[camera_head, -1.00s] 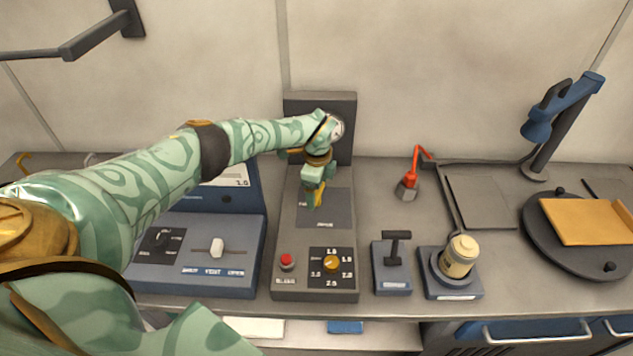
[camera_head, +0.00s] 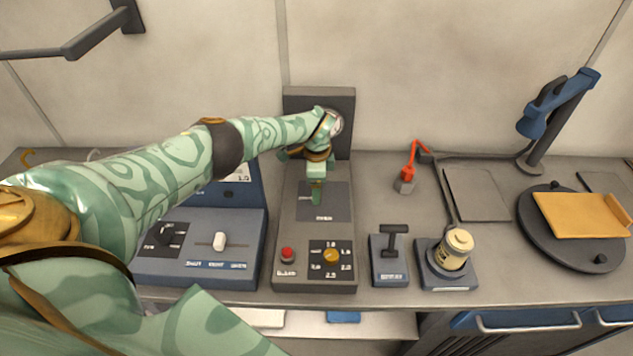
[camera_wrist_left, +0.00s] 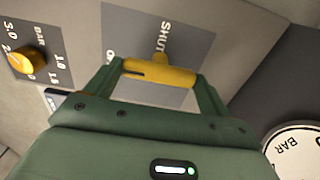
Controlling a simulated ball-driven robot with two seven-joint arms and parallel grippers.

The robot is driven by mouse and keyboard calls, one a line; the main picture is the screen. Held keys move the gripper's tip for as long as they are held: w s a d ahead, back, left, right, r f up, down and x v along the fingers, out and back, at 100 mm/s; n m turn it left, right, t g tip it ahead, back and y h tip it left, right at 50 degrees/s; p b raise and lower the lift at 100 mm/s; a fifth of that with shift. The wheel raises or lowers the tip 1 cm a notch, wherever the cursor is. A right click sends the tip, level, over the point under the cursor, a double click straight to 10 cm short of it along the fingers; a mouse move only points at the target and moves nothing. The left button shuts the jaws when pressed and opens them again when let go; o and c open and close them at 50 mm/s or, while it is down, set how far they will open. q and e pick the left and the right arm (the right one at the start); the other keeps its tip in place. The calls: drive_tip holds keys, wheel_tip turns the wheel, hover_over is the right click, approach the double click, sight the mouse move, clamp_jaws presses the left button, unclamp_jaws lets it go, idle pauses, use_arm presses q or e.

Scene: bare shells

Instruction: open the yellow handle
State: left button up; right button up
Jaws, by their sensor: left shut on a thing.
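The yellow handle (camera_wrist_left: 158,73) lies between the two green fingers of my left gripper (camera_wrist_left: 157,74) in the left wrist view. The fingers touch its two ends. A short yellow stub joins it to a dark grey panel (camera_wrist_left: 190,45) marked SHUT. In the head view my left gripper (camera_head: 317,198) reaches down over the same dark panel (camera_head: 338,203) on the grey unit. The handle is hidden by the gripper there. My right gripper is not in view.
A red button (camera_head: 287,254) and a yellow dial knob (camera_head: 330,255) sit in front of the panel. A blue console (camera_head: 195,270) stands at left. A T-handle block (camera_head: 391,262) and a cream jar (camera_head: 457,250) stand at right. A gauge (camera_wrist_left: 297,150) is close to the wrist.

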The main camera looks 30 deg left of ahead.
use_arm(q)
drive_tip(key=shift+w+r, duration=0.1)
drive_tip(key=o, duration=0.9)
drive_tip(key=shift+r, duration=0.4)
wheel_tip(320, 180, up, 6)
drive_tip(key=p, duration=0.2)
drive_tip(key=shift+p, duration=0.3)
wheel_tip(320, 180, up, 9)
drive_tip(key=shift+r, duration=0.2)
